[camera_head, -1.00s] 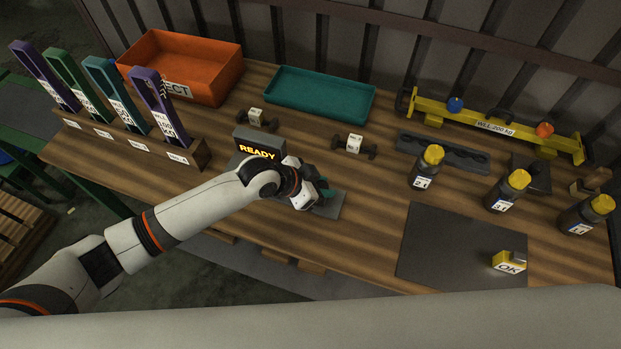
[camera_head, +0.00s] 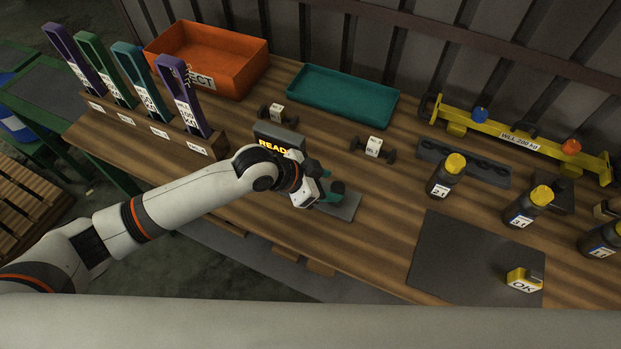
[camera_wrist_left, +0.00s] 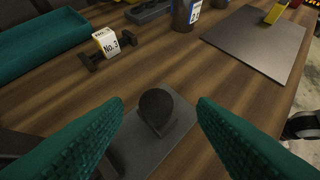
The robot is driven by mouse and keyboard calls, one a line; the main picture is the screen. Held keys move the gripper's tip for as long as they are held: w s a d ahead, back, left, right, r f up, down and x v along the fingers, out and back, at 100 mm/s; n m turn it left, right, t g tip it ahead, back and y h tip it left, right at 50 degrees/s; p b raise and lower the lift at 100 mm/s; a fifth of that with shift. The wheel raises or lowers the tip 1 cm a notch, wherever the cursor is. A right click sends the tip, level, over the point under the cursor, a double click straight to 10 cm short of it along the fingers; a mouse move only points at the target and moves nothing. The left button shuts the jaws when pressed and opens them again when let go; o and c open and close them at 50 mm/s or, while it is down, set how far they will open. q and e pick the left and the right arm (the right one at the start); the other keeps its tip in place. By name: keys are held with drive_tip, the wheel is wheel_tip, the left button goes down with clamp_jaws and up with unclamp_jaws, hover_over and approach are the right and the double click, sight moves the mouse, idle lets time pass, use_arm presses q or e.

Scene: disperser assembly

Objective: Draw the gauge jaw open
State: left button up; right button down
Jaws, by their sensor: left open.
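The gauge stands mid-table, with a dark box showing a partly covered "READY" display (camera_head: 277,146) and a flat grey base plate (camera_head: 345,206). A dark rounded knob-like piece (camera_head: 337,187) stands on the plate. My left gripper (camera_head: 328,190) is at the plate, partly hiding the gauge. In the left wrist view its green ribbed fingers are spread wide, with the dark piece (camera_wrist_left: 156,108) between and beyond them. Neither finger visibly touches it. The grey plate (camera_wrist_left: 140,150) lies below. I cannot tell how far the jaw stands open. My right gripper is out of view.
Dumbbell-shaped parts, one a No.3 part (camera_head: 373,148), lie behind the gauge. A teal tray (camera_head: 342,95) and orange reject bin (camera_head: 207,60) stand farther back. Yellow-capped bottles (camera_head: 446,176) and a dark mat (camera_head: 460,262) are to the right. A gauge rack (camera_head: 150,127) stands left.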

use_arm(q)
drive_tip(key=v, duration=0.7)
drive_tip(key=shift+b, duration=0.35)
drive_tip(key=shift+d, duration=0.1)
